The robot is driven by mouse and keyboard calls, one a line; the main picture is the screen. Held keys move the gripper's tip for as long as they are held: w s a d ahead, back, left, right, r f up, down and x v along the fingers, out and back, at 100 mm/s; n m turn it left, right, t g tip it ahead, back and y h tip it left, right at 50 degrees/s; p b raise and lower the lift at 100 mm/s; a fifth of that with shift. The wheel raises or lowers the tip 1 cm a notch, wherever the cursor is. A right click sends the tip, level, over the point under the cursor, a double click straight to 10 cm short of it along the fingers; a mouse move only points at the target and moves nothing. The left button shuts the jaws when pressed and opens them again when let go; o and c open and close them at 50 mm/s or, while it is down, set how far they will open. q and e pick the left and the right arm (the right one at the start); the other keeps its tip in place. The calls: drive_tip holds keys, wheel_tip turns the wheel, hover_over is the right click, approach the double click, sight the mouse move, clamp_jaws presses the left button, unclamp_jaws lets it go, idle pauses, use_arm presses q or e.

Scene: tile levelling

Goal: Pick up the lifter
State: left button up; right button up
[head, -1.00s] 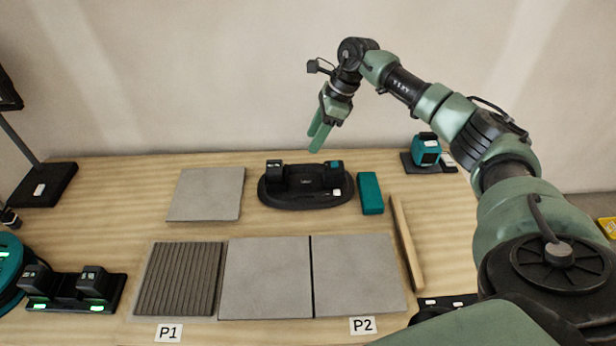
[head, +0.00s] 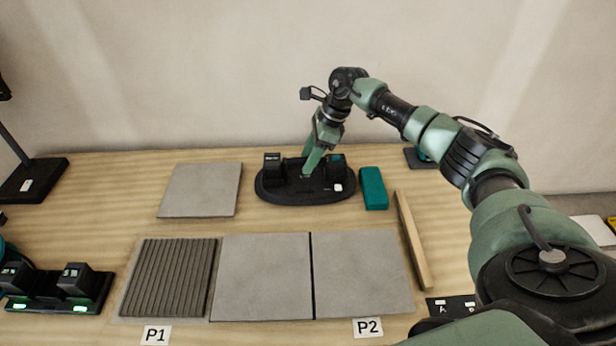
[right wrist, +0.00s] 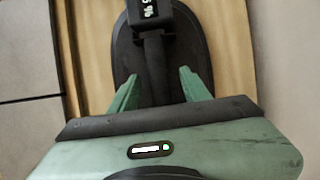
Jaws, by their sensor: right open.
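The lifter (head: 272,182) is a black device with an oval base, a raised block at each end and a bar between them. It lies at the back middle of the table. My right gripper (head: 307,174) is open and points down at the middle of the lifter. In the right wrist view, the lifter's dark bar (right wrist: 155,60) runs between the two open green fingers (right wrist: 157,76), and one block with white marks shows at the top. I cannot tell whether the fingers touch it. My left gripper is not in view.
A teal block (head: 373,188) stands close to the right of the lifter. A loose grey tile (head: 200,190) lies to its left. In front are a ribbed bed (head: 168,278) at P1, two grey tiles (head: 262,278) and a wooden strip (head: 413,240). A wall stands behind.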

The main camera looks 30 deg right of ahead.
sight(304, 177)
drive_tip(key=x, duration=0.3)
drive_tip(key=shift+a+f+p, duration=0.1)
drive_tip(key=shift+f+p, duration=0.1)
drive_tip(key=shift+p, duration=0.1)
drive_tip(key=shift+f, duration=0.15)
drive_tip(key=shift+f+b, duration=0.25)
drive_tip(key=shift+b, duration=0.1)
idle(0.3)
clamp_jaws()
drive_tip(key=shift+w+r, duration=0.15)
